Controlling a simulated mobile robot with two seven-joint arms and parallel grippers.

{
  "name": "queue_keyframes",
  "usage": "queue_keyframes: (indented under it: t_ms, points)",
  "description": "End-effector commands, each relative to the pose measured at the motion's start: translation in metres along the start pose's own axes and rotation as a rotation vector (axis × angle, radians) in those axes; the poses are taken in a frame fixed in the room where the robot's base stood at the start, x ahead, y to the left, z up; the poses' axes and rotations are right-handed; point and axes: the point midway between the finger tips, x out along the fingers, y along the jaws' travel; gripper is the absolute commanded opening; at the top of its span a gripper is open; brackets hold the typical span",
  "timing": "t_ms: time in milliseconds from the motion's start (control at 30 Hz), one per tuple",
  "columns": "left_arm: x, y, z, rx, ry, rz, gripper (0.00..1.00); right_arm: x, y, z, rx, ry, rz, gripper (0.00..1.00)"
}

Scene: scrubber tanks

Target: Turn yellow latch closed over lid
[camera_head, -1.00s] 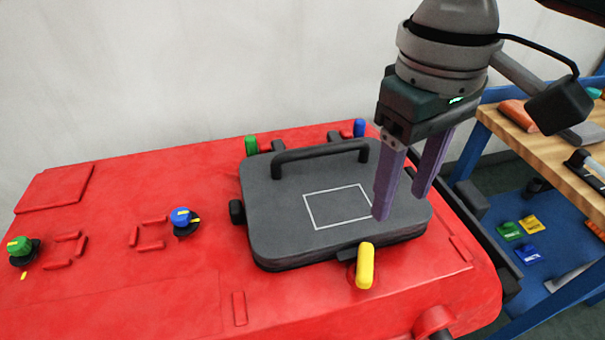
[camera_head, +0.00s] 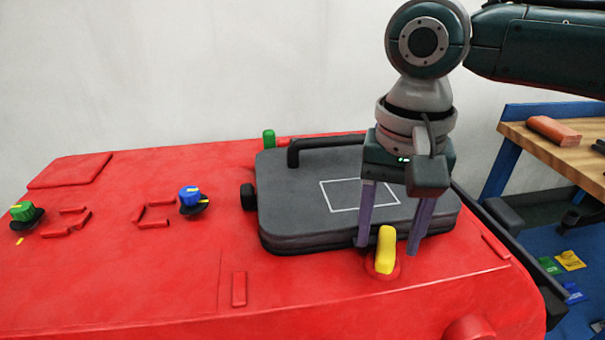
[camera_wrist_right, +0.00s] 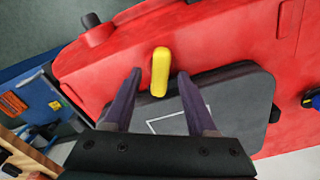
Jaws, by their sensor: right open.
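The yellow latch (camera_head: 386,250) stands at the front edge of the dark grey lid (camera_head: 290,205), on the red tank top. In the right wrist view the latch (camera_wrist_right: 160,70) lies mostly over the red surface, with its near end close to the lid's edge (camera_wrist_right: 240,85). My right gripper (camera_head: 389,246) is open, pointing down, with one purple finger on each side of the latch. In the wrist view a gap shows between the latch and each fingertip (camera_wrist_right: 159,74). My left gripper is out of view.
The lid has a black handle (camera_head: 330,146) at its back and a green latch (camera_head: 269,139) behind it. Green (camera_head: 23,212) and blue (camera_head: 191,197) knobs stand at the left. A wooden workbench (camera_head: 540,147) is at the right. The red surface left of the lid is mostly clear.

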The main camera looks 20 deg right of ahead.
Motion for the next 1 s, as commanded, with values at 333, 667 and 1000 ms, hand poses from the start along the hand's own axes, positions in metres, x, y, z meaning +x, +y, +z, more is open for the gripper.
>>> queue_keyframes:
  t_ms: [333,667,1000]
  points:
    - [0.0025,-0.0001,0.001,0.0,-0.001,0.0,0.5,0.0112,0.0,0.0003,-0.002,0.0,0.0,0.57]
    - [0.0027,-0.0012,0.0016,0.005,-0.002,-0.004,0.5,0.011,0.0001,0.0003,-0.002,0.0,0.0,0.27]
    - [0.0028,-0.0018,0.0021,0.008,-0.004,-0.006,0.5,0.0109,0.0002,0.0002,-0.002,0.0,0.001,0.0]
